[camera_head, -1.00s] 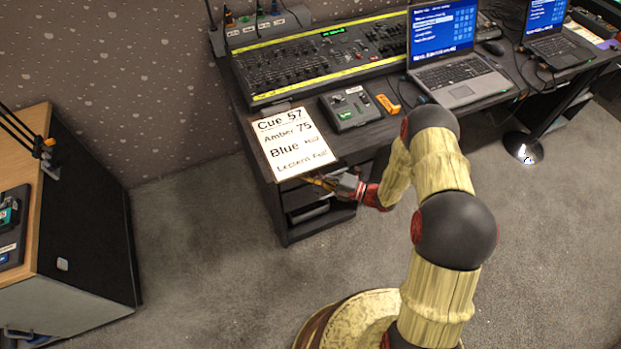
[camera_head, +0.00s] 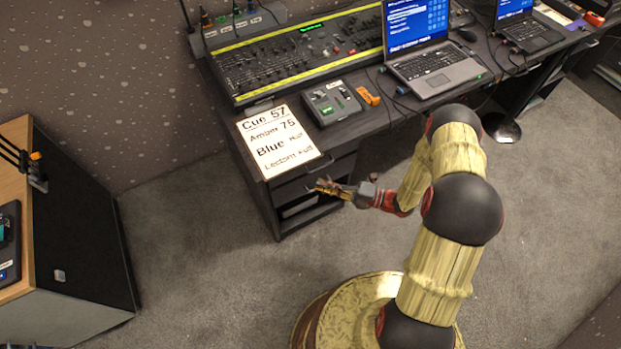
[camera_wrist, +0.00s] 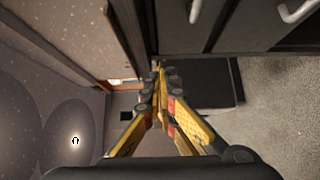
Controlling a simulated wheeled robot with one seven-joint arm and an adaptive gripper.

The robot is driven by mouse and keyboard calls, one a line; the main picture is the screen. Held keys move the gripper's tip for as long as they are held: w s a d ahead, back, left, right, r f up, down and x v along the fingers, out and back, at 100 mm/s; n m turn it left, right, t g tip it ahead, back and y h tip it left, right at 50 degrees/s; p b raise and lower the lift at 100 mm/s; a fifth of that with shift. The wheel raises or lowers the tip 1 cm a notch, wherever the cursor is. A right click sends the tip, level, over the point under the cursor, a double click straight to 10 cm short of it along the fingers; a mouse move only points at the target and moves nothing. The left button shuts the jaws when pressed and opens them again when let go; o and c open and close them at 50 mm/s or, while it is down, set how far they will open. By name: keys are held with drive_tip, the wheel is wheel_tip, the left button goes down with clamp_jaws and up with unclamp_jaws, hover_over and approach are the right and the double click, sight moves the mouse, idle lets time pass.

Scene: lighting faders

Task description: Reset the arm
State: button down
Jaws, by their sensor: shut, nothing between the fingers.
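My gripper (camera_head: 322,186) is at the end of my yellowish arm with black joints, in front of the dark desk's lower front. In the wrist view my gripper (camera_wrist: 158,68) has its yellow and black fingers drawn together, with nothing between them. It appears apart from the desk in the head view. The lighting console (camera_head: 300,55) and a small fader box (camera_head: 331,103) stand on the desk, clear of my gripper.
A cue sheet (camera_head: 277,143) lies on the desk's near left corner. An orange item (camera_head: 367,96) and a laptop (camera_head: 432,65) are further right. A dark cabinet with a wooden top (camera_head: 75,225) stands at left. Grey carpet (camera_head: 200,235) between is free.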

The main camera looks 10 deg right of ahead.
drive_tip(key=shift+v, duration=0.8)
